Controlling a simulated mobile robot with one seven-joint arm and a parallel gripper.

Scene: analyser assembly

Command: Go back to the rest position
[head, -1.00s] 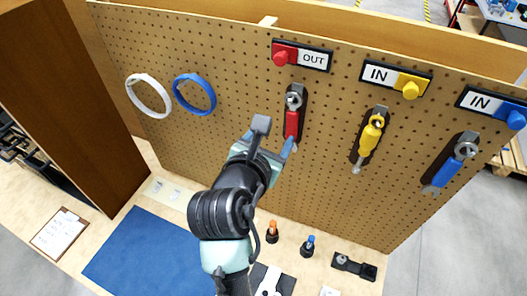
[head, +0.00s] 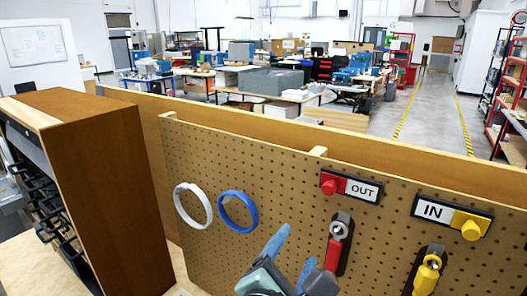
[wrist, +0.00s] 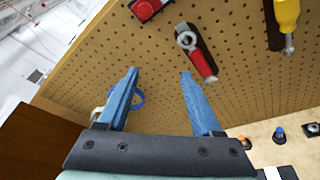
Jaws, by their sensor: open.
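My gripper (head: 292,246) is at the bottom middle of the head view, in front of the pegboard (head: 285,185). In the wrist view my gripper (wrist: 159,74) has its two blue fingers spread apart with nothing between them. The red-handled tool (head: 333,252) hangs in its dark holder just right of the fingers. It also shows above the right finger in the wrist view (wrist: 199,62). The blue ring (head: 224,209) and white ring (head: 177,207) hang left of my gripper. Most of my arm is below the head view.
A tall brown cabinet (head: 115,190) stands at the left. Small bottles stand on the bench (wrist: 262,135) in the wrist view.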

